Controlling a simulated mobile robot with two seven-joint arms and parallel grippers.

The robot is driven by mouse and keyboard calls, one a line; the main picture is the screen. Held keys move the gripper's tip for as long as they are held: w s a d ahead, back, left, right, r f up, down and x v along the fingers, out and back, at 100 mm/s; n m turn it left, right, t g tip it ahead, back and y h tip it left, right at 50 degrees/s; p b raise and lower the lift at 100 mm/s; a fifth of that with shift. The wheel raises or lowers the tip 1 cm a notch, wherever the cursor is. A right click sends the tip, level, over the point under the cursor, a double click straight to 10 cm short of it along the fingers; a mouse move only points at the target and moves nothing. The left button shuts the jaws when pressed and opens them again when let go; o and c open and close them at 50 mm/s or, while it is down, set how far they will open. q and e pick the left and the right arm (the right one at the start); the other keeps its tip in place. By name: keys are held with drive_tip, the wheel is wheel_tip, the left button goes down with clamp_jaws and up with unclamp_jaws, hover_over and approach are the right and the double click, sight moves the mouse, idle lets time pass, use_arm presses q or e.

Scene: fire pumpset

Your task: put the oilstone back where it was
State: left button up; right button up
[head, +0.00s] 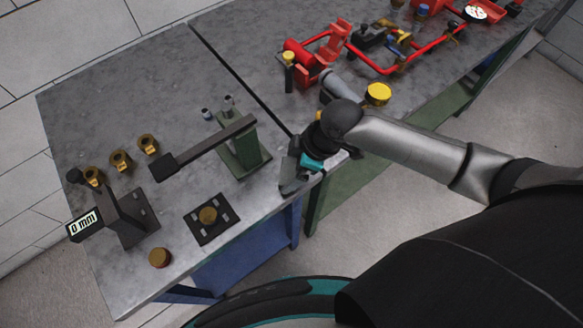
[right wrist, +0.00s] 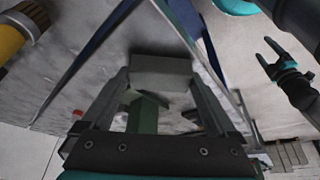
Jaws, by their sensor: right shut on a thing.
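My right gripper (head: 293,178) is at the front edge of the grey workbench (head: 115,75), just right of the green stand with the long dark lever. In the right wrist view its two fingers are shut on a plain grey block (right wrist: 162,75), which looks like the oilstone. In the head view the block is hard to tell apart from the dark fingers. My left gripper (right wrist: 264,50) shows at the right of the right wrist view, open and empty, well apart from the block. It is out of the head view.
The green lever stand (head: 240,155) is close left of my right gripper. A gauge reading 0 mm (head: 84,224), a black plate (head: 190,222) and several brass parts (head: 121,160) are further left. Red pump pipework (head: 405,62) and a yellow cap (head: 378,94) are on the right-hand bench.

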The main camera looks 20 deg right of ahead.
drive_tip(key=shift+f, duration=0.1)
drive_tip(key=o, duration=1.2)
drive_tip(key=shift+o, duration=0.2)
drive_tip(key=p+v, duration=0.2)
drive_tip(key=v, duration=1)
drive_tip(key=shift+a, duration=0.1)
